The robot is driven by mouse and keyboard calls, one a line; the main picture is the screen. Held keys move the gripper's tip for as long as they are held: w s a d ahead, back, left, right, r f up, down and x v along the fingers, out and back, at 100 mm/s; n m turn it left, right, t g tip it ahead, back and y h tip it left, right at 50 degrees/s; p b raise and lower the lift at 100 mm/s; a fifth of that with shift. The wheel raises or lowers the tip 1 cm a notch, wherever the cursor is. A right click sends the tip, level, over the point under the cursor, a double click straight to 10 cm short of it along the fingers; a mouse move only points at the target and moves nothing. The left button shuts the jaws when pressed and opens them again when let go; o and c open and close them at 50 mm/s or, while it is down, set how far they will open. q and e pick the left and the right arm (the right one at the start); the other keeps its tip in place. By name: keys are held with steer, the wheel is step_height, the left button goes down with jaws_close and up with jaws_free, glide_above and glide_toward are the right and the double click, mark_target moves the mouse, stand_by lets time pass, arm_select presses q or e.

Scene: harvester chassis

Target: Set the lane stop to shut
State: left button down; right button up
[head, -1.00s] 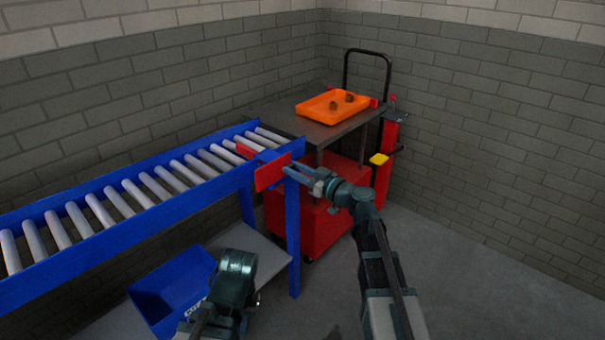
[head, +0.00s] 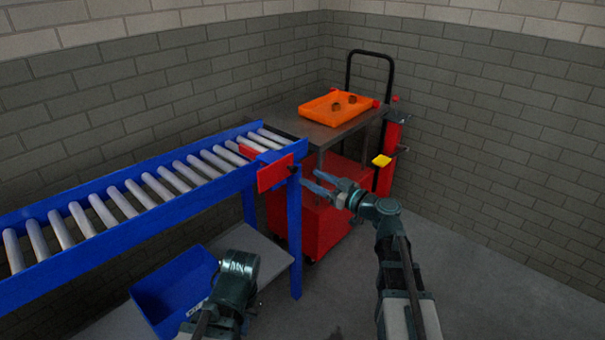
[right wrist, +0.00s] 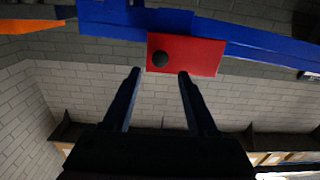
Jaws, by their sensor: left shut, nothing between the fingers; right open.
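The lane stop shows as a red plate (head: 273,176) on the near right end of the blue roller conveyor (head: 140,182), with a black knob (head: 293,170) at its right side. A red bar (head: 250,152) lies over the rollers behind it. In the right wrist view the red plate (right wrist: 205,55) and round knob (right wrist: 160,59) are ahead of the fingers. My right gripper (head: 310,180) is open and empty, just right of the knob and apart from it. My left gripper (head: 238,265) is low in front of the conveyor, shut and empty; its fingertips are hard to make out.
A blue bin (head: 172,292) sits on the shelf under the conveyor. Behind is a cart (head: 330,133) holding an orange tray (head: 325,108) with small brown pieces. Floor at right is clear.

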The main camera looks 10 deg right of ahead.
steer(key=v, duration=0.7)
steer(key=shift+s+d, duration=0.15)
steer(key=shift+s, duration=0.1)
steer(key=s+a+f+g+h, duration=0.1)
steer(key=s+a+f+g, duration=0.45)
steer(key=a+f, duration=0.3)
steer(key=s+a+f+g+h, duration=0.2)
steer(key=s+a+f+g, duration=0.4)
steer(key=a, duration=0.3)
steer(key=s+d+f+m+g+h, duration=0.1)
steer(key=s+f+m+g+h, duration=0.2)
steer(key=s+f+h, duration=0.55)
step_height(320, 180, up, 28)
steer(key=p, duration=2.6)
steer(key=shift+s+d+f+m+h+p, duration=0.15)
steer(key=shift+s+d+m+h+p, duration=0.2)
steer(key=shift+s+m, duration=0.1)
